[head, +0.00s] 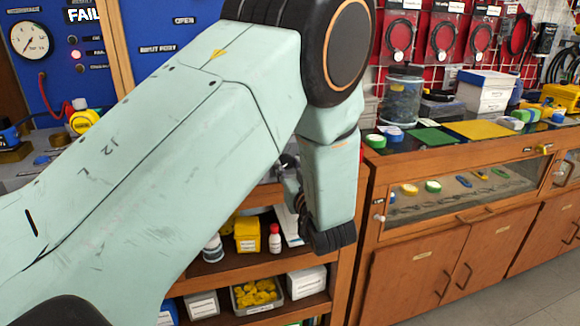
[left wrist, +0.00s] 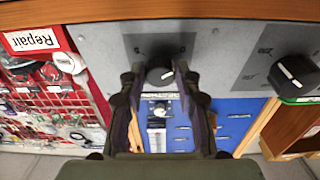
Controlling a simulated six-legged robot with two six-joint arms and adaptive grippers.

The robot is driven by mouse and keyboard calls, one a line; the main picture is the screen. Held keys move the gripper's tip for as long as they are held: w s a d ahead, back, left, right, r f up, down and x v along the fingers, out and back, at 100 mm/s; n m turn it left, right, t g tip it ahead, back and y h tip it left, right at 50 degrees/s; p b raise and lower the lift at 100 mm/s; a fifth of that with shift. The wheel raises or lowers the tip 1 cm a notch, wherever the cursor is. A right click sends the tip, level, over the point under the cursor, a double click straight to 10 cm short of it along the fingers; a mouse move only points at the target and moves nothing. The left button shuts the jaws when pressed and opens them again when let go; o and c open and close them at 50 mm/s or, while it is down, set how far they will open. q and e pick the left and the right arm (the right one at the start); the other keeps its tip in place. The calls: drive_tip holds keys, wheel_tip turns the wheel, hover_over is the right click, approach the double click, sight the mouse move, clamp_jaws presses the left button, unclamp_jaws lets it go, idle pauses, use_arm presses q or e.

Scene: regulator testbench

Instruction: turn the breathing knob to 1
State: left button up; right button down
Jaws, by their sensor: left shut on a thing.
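In the left wrist view my left gripper (left wrist: 160,78) is shut on a black round knob (left wrist: 159,75) on a grey panel (left wrist: 215,55), with one finger on each side of it. A dark square plate lies behind the knob. A dark label strip is below it, too blurred to read, so I cannot tell its name or its setting. A second black knob (left wrist: 294,75) sits on another dark plate to the right, clear of the fingers. In the head view my left arm covers the middle, and the held knob does not show. My right gripper is in neither view.
In the head view a blue panel (head: 165,18) with a gauge (head: 29,40) and a FAIL sign stands at the left. Shelves with bottles and boxes are under my arm. A wooden cabinet (head: 440,255) stands at the right. The left wrist view shows a Repair sign (left wrist: 37,40).

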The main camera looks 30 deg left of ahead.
use_arm(q)
drive_tip(key=m+p, duration=0.3)
drive_tip(key=m, duration=0.1)
drive_tip(key=m+h+p, duration=0.1)
drive_tip(key=p, duration=0.1)
drive_tip(key=shift+s+a+r+m+t+p, duration=0.1)
drive_tip(key=shift+r+m+t+p, duration=0.25)
drive_tip(key=shift+m+t, duration=0.05)
drive_tip(key=shift+m+t+h+p, duration=0.3)
drive_tip(key=shift+m+h+p, duration=0.3)
drive_tip(key=shift+m+p, duration=1.6)
drive_tip(key=shift+m, duration=0.5)
drive_tip(key=o, duration=1.1)
drive_tip(key=shift+f, duration=0.15)
drive_tip(key=shift+o, duration=0.2)
drive_tip(key=shift+s, duration=0.1)
drive_tip(key=v, duration=0.7)
drive_tip(key=shift+s, duration=0.15)
